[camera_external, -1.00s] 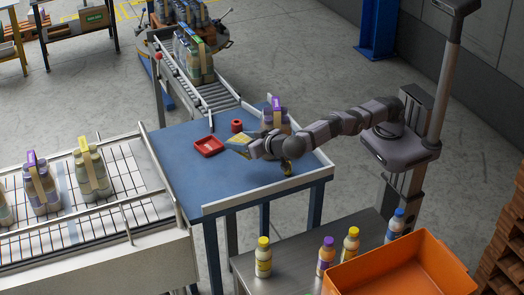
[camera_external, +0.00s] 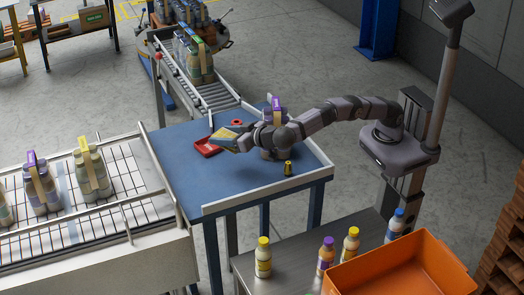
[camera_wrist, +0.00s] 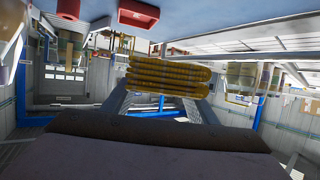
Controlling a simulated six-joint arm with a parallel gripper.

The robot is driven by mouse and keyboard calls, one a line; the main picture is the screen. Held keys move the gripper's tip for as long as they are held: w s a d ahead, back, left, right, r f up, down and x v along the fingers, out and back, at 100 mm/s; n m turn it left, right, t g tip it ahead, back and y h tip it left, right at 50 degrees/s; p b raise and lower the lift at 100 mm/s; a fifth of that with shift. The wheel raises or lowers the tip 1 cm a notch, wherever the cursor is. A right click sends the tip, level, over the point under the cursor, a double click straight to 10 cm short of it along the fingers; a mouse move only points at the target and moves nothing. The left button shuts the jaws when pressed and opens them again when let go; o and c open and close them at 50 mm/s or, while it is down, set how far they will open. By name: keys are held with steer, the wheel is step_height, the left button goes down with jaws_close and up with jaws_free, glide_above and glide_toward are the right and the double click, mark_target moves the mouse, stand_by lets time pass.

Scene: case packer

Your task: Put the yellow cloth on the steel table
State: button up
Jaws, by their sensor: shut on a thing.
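My gripper (camera_external: 232,139) is over the blue-topped table and shut on the yellow cloth (camera_wrist: 168,75). In the wrist view the cloth is a folded, ribbed yellow stack between my two fingers (camera_wrist: 166,98). In the external view only a little yellow shows at my fingers, and most of the cloth is hidden or too small to make out. The steel table (camera_external: 290,258) is at the bottom of the external view, in front of the blue-topped table and apart from my gripper.
On the blue-topped table (camera_external: 235,182) are a red tray (camera_external: 207,151), a partly hidden red ring (camera_external: 237,122), a small olive cylinder (camera_external: 288,168) and a purple-topped bottle pack (camera_external: 277,110). The steel table carries several bottles and an orange bin (camera_external: 400,270). Its surface between the bottles is bare.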

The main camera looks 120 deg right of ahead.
mark_target(220, 164)
steer(key=d, duration=0.1)
steer(key=d+f+n+t+b, duration=0.1)
steer(key=w+d+y, duration=0.1)
steer(key=shift+d+f+n+b, duration=0.1)
steer(key=shift+f+n+b, duration=0.15)
steer(key=shift+n+b, duration=0.05)
steer(key=shift+s+d+f+n+t+y+b, duration=0.2)
steer(key=shift+d+f+n+t+y+b, duration=0.2)
steer(key=shift+d+f+n+t+y, duration=0.3)
steer(key=shift+f, duration=0.1)
steer(key=shift+a+f+p, duration=0.1)
steer(key=shift+f+p, duration=1.95)
steer(key=shift+f, duration=2.9)
